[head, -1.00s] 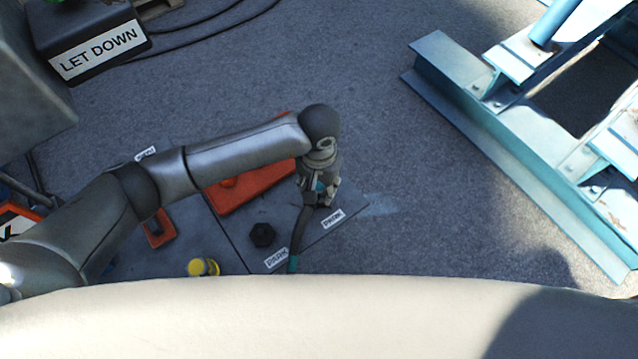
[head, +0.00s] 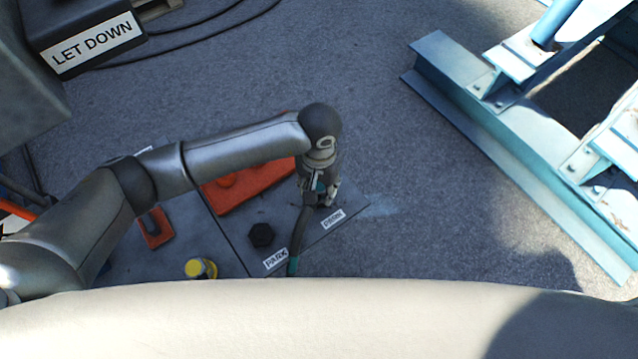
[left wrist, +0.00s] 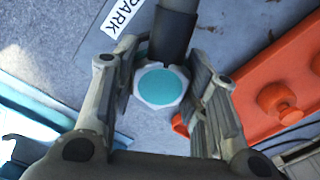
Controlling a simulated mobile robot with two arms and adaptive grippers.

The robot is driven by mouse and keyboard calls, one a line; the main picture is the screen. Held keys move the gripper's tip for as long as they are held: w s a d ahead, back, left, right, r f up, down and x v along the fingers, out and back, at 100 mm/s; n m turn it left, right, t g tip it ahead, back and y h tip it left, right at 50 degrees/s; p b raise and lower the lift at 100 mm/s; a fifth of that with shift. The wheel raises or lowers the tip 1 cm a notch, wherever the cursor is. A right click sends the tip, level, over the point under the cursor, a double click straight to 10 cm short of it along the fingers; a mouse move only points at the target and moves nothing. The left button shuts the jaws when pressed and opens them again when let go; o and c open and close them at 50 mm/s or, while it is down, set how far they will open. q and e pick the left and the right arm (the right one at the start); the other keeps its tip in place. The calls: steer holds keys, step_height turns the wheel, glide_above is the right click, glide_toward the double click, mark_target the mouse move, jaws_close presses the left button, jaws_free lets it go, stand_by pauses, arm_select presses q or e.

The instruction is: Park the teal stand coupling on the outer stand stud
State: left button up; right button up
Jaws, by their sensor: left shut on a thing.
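My left gripper (head: 320,194) is pointed down over the grey stand plate, by the right-hand PARK label (head: 333,218). In the left wrist view its two fingers (left wrist: 163,100) are shut on the teal stand coupling (left wrist: 160,87), a pale body with a teal round face. A dark hose (head: 299,235) runs from the coupling toward the bottom of the head view, with a teal band low on it. A black hex stud (head: 262,235) stands bare beside the other PARK label (head: 276,259). The outer stud is hidden under the gripper, so I cannot tell whether the coupling touches it. My right gripper is out of view.
A yellow-capped post (head: 200,268) is at the left. A blue steel frame (head: 520,150) stands at the right, with clear floor between.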

arm_select(q)
steer(key=shift+f, duration=0.2)
steer(key=o, duration=1.2)
